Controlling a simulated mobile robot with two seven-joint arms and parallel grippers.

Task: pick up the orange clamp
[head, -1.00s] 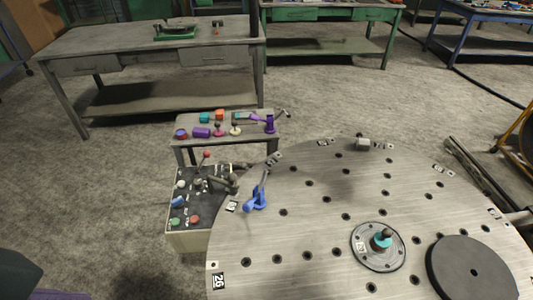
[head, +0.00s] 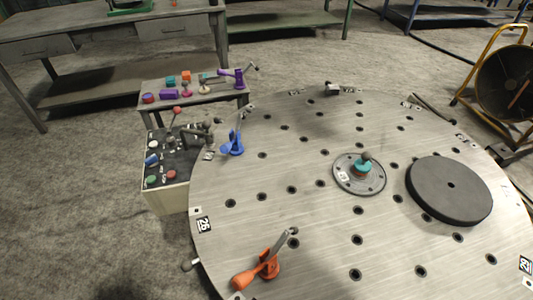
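The orange clamp (head: 262,270) stands on the round metal table (head: 310,205) near its front left edge, in the lower middle of the head view. It has an orange base and handle and a grey rod pointing up and to the right. Neither of my grippers shows in the head view, so nothing is seen touching the clamp.
A blue clamp (head: 233,146) stands at the table's left edge. A flanged hub (head: 359,175) with a teal knob and a dark disc (head: 449,190) lie on the table. A control box (head: 168,165) and a small bench (head: 195,95) with coloured parts stand left.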

